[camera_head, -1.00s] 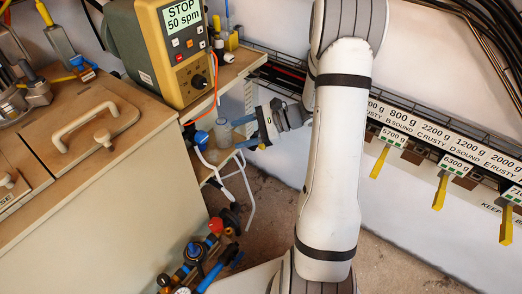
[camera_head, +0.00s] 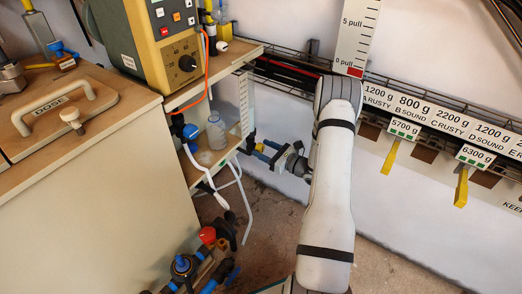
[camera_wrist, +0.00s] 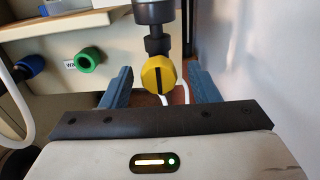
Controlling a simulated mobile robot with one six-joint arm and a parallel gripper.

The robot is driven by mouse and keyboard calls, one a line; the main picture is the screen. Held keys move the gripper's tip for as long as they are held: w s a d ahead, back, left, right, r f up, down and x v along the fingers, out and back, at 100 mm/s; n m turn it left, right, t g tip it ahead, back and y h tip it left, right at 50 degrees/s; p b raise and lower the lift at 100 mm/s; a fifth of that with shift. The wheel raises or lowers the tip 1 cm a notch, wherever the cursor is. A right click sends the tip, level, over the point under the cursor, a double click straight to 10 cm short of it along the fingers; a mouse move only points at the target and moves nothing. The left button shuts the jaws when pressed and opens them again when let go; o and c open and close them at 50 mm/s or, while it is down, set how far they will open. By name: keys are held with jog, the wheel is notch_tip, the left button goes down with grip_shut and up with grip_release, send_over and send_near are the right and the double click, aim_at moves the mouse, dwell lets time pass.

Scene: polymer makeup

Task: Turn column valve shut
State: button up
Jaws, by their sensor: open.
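In the wrist view a yellow knob (camera_wrist: 159,75) with a black bar across its face sits under a dark grey valve body and stem (camera_wrist: 155,25), which I take to be the column valve. My gripper (camera_wrist: 160,88) is open, with one blue finger on each side of the knob and a visible gap on both sides. In the head view my gripper (camera_head: 265,150) is beside the shelf, pointing left, and a small yellow spot (camera_head: 259,147) shows at its fingertips. Whether the fingers reach past the knob is unclear.
A clear bottle (camera_head: 216,131) stands on the wooden shelf left of my gripper. White tubes (camera_head: 243,200) hang below it. The wrist view shows a green ring fitting (camera_wrist: 88,60) and a blue fitting (camera_wrist: 31,66) at left. Hooks with yellow handles (camera_head: 391,154) hang at right.

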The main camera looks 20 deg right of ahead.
jog(key=shift+x, duration=1.1)
jog(key=shift+c, duration=0.2)
